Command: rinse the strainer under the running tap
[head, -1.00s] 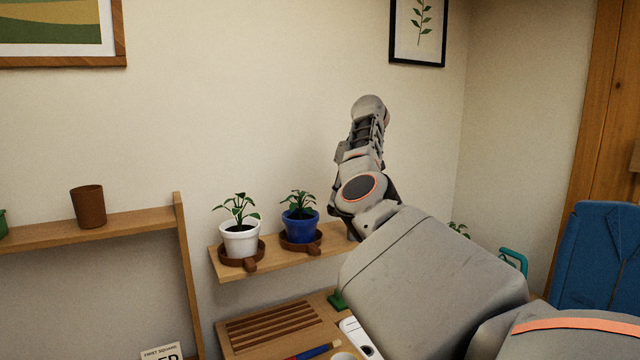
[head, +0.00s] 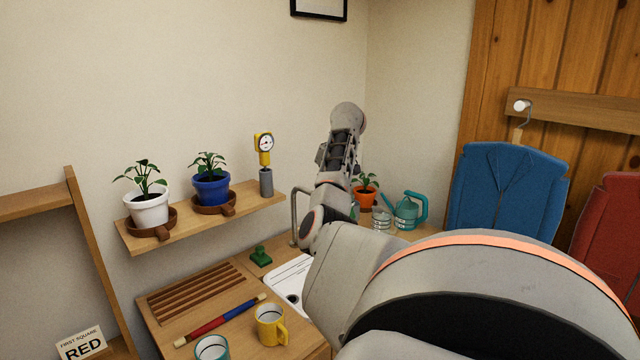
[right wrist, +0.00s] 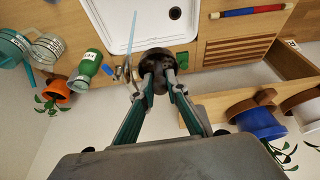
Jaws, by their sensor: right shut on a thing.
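In the right wrist view my right gripper (right wrist: 160,74) is shut on a small dark round piece, which looks like the strainer (right wrist: 156,57). It is held near the rim of the white sink (right wrist: 108,24). A thin pale blue streak, probably the running water (right wrist: 131,40), passes just left of the strainer, apart from it in the picture. In the head view the bent tap (head: 295,208) stands behind the sink (head: 286,277), part of which my right arm hides. The right gripper's fingertips and the strainer cannot be made out there. My left gripper is not in view.
A shelf (head: 190,221) holds potted plants and a yellow gauge (head: 264,147). A yellow mug (head: 269,325), a red-blue rod (head: 220,320) and a green stamp (head: 260,256) are on the counter. A green bottle (right wrist: 88,66) and teal watering can (head: 408,211) stand beyond the sink.

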